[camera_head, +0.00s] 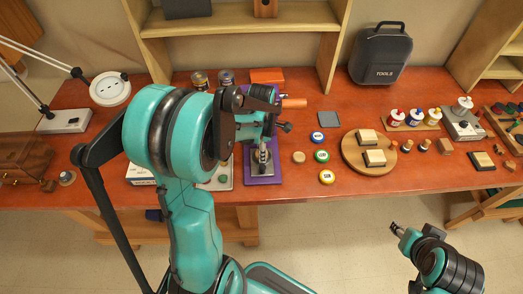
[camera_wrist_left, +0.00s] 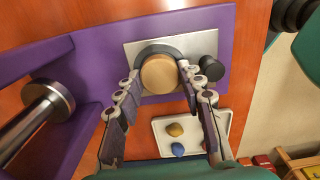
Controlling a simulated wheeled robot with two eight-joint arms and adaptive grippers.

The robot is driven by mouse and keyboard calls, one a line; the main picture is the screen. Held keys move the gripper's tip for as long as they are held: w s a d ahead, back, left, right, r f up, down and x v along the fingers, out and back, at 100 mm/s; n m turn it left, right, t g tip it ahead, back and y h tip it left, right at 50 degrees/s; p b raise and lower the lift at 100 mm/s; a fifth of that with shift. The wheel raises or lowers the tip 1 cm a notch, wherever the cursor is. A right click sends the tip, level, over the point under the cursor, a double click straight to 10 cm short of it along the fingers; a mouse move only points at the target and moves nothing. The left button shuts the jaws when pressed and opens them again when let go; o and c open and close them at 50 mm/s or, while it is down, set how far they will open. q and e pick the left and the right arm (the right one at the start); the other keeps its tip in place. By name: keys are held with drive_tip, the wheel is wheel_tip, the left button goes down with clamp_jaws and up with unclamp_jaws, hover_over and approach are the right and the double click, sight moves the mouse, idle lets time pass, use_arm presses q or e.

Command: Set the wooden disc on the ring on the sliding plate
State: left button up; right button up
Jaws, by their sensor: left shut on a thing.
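In the left wrist view, a round wooden disc (camera_wrist_left: 159,74) sits between the fingertips of my left gripper (camera_wrist_left: 157,80), which is shut on it. The dark grey ring (camera_wrist_left: 150,49) shows as an arc behind the disc, which hides most of it. The ring is on the silver sliding plate (camera_wrist_left: 134,51), over a purple base (camera_wrist_left: 95,60). I cannot tell whether the disc touches the ring. In the head view my left gripper (camera_head: 262,152) is over the purple base (camera_head: 277,172), and the disc is hidden. My right gripper (camera_head: 396,229) is off the table's front; its jaws are unclear.
A black knob (camera_wrist_left: 212,68) stands close beside the right finger. A metal post (camera_wrist_left: 48,100) is at the left. A white tray (camera_wrist_left: 222,122) holds a yellow and a blue piece. Another wooden disc (camera_head: 298,157) and labelled round pieces (camera_head: 321,156) lie right of the base.

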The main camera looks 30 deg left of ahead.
use_arm(q)
drive_tip(key=o, duration=1.3)
drive_tip(key=shift+r+p, duration=2.65)
drive_tip(key=shift+r, duration=0.9)
